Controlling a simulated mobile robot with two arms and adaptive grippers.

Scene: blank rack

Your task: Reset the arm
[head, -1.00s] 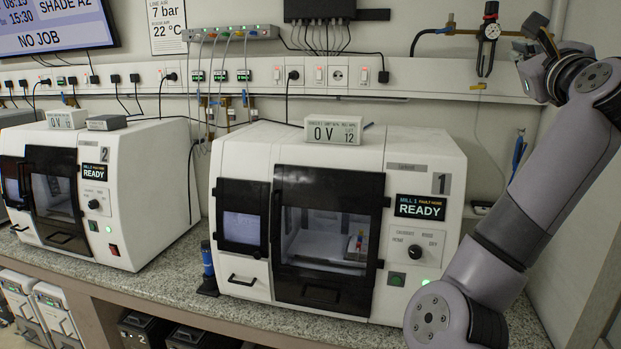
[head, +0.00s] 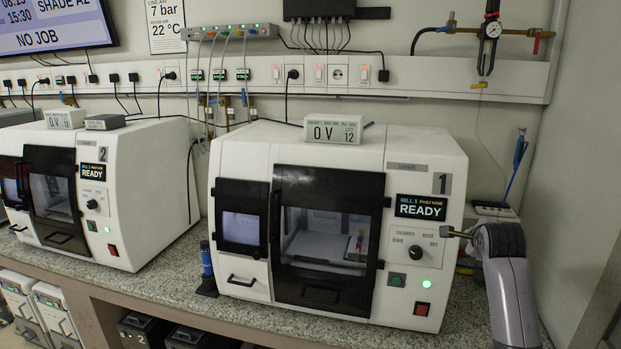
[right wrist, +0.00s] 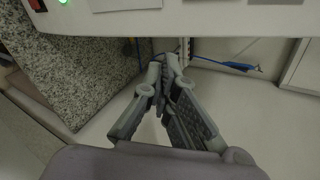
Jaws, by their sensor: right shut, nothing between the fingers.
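My right gripper (right wrist: 165,72) shows in the right wrist view with its fingertips together and nothing between them. In that view it is below the edge of a white machine, beside the speckled counter. In the head view my right arm stands low at the right edge, in front of the counter and beside Mill 1 (head: 420,165). My left gripper and arm are in no view.
Mill 1 has a dark-framed door and a READY sign. Mill 2 (head: 150,185) stands to its left on the speckled counter (head: 160,278). A pressure gauge (head: 491,30) hangs on the wall.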

